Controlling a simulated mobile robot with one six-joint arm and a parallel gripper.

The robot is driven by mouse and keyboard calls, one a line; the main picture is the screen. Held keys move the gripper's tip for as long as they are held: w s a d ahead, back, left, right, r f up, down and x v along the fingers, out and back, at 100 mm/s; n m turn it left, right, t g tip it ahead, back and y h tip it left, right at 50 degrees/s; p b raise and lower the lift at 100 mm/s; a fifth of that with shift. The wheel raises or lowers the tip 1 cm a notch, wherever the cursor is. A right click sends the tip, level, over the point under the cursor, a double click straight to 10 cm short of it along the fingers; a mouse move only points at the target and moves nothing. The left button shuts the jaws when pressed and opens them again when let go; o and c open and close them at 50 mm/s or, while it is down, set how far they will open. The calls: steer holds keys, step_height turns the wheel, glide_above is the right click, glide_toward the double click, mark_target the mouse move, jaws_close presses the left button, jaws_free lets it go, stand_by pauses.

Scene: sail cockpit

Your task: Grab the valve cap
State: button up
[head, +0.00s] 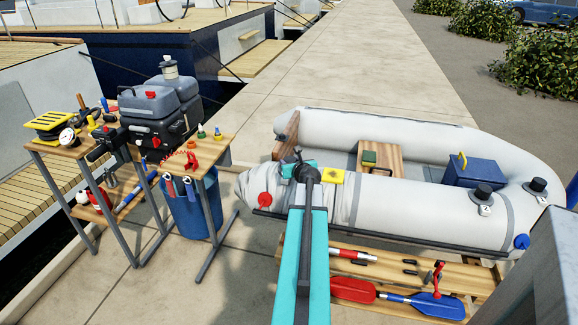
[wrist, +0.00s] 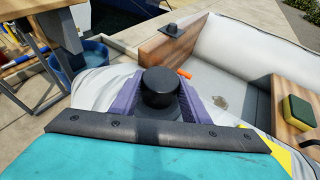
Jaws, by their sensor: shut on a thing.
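A black round valve cap (wrist: 160,84) stands between the two purple-lined fingers of my gripper (wrist: 161,100) in the wrist view. The fingers are shut on its sides. In the head view my gripper (head: 298,168) is over the left end of the grey dinghy's near tube, and my own arm largely hides the cap and the fingertips there. I cannot tell whether the cap still touches the tube or its valve.
The grey inflatable dinghy (head: 400,212) has more black caps (head: 483,192) on its right end. A yellow patch (head: 331,177) lies beside my gripper. A cluttered workbench (head: 213,152) and blue bin (head: 190,208) stand left. Paddles (head: 438,306) lie on the lower shelf.

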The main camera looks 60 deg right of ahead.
mark_target(291, 160)
steer(key=shift+r, duration=0.15)
step_height(291, 160, up, 3)
steer(key=p, duration=0.4)
steer(key=shift+r, duration=0.2)
steer(key=s+a+r+p, duration=0.1)
steer(key=s+a+p, duration=0.9)
steer(key=p, duration=0.8)
steer(key=shift+s+a+r+p, duration=0.2)
steer(key=shift+s+a+p, duration=0.1)
steer(key=shift+a, duration=0.7)
stand_by(0.6)
steer(key=shift+w, duration=0.1)
